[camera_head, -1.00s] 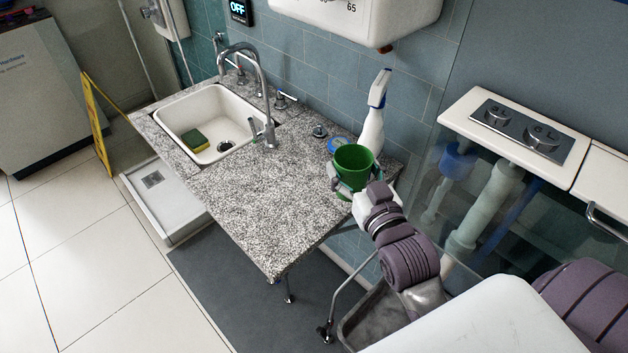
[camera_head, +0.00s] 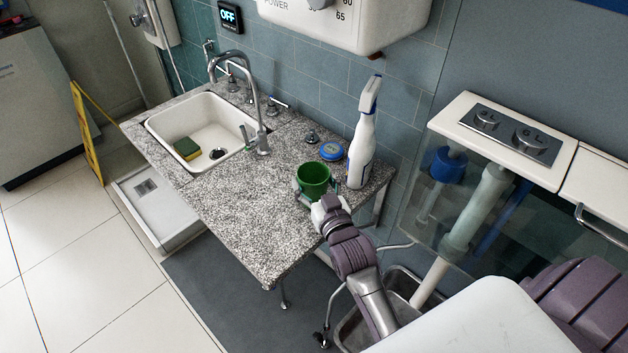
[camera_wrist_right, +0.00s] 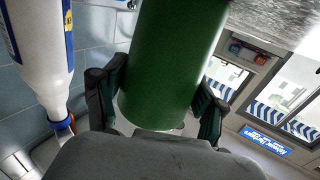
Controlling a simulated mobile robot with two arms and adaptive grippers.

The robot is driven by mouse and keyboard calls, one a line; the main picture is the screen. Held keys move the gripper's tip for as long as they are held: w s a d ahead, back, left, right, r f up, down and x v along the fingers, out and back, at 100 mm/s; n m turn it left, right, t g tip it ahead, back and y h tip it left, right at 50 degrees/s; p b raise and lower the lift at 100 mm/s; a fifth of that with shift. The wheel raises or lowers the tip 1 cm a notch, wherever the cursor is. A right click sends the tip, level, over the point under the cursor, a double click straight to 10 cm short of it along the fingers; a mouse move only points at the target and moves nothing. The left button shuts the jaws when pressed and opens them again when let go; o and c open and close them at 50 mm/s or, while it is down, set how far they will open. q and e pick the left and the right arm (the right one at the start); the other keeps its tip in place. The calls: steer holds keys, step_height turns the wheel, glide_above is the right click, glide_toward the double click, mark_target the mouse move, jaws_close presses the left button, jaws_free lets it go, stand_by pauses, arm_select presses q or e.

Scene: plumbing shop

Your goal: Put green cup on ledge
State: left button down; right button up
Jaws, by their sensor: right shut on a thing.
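The green cup (camera_head: 314,177) is upright, with its open mouth up, over the right part of the speckled counter, just left of the white spray bottle. My right gripper (camera_head: 311,193) is shut on the cup from its near side. In the right wrist view the cup (camera_wrist_right: 172,62) fills the middle, with a dark finger on each side of it. I cannot tell whether the cup's base touches the counter. The white ledge (camera_head: 560,168) with two knobs on a steel plate may be the ledge; it is right of the cup. My left gripper is not in view.
A sink (camera_head: 190,122) with a yellow-green sponge (camera_head: 186,149) and a tall faucet (camera_head: 258,105) are left. The counter's (camera_head: 235,205) front is clear.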

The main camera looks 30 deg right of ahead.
steer(key=shift+f, duration=0.1)
steer(key=o, duration=1.2)
